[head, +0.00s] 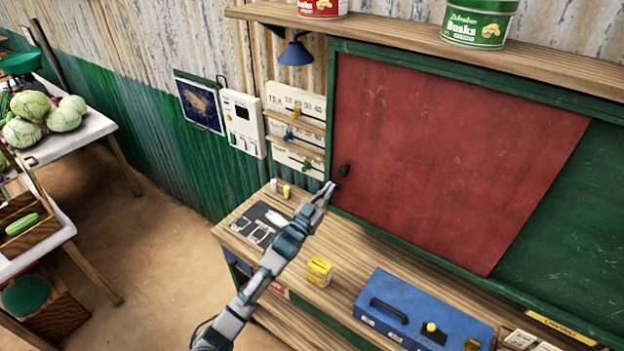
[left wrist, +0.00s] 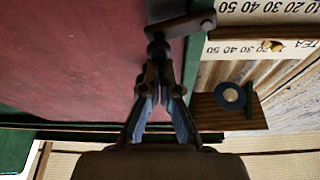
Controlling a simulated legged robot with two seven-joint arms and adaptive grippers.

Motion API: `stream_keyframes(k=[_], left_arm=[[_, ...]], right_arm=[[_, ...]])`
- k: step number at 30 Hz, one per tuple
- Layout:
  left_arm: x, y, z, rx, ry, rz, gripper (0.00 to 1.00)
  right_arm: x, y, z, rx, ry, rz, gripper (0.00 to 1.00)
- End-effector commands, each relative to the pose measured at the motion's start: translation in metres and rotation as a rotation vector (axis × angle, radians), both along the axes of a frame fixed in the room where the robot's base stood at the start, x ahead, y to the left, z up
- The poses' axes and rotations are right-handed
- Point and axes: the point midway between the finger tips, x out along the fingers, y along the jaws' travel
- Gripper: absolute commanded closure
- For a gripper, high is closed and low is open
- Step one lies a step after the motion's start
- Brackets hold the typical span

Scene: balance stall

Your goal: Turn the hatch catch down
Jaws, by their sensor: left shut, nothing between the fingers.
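The hatch is a red panel (head: 440,160) in a green frame. A small dark catch (head: 343,171) sits at its left edge, low down. In the left wrist view the catch (left wrist: 182,27) is a dark bar lying roughly across the picture, over the edge between red panel and green frame. My left gripper (head: 327,188) is shut and empty, just below and left of the catch in the head view. In the left wrist view its fingertips (left wrist: 159,68) are close to the knob end of the bar; I cannot tell whether they touch. My right gripper is not in view.
Beside the hatch are scale boards (head: 296,103) with small sliders and a blue lamp (head: 295,52). The wooden counter (head: 345,235) below carries a yellow box (head: 319,271) and a blue case (head: 420,312). Tins stand on the shelf (head: 400,33) above.

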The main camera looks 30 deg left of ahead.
Motion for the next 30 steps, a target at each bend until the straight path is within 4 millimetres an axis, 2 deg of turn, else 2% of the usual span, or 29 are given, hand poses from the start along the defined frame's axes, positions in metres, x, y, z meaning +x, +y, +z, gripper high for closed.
stream_keyframes(k=[5,10,12,21,25,30], left_arm=[[0.002,0.000,0.015,-0.001,-0.002,0.000,1.00],[0.008,-0.002,0.050,0.001,-0.002,0.001,1.00],[-0.011,0.000,0.029,0.002,0.004,0.001,1.00],[-0.067,0.010,0.007,0.000,0.004,0.000,1.00],[-0.080,0.012,0.004,0.000,0.003,0.001,1.00],[-0.085,0.013,0.004,0.000,0.002,0.001,1.00]], right_arm=[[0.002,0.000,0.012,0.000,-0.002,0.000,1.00],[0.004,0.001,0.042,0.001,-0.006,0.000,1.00],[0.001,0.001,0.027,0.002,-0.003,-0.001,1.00],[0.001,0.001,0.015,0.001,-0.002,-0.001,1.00],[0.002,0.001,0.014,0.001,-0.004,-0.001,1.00],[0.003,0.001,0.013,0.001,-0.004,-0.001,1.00]])
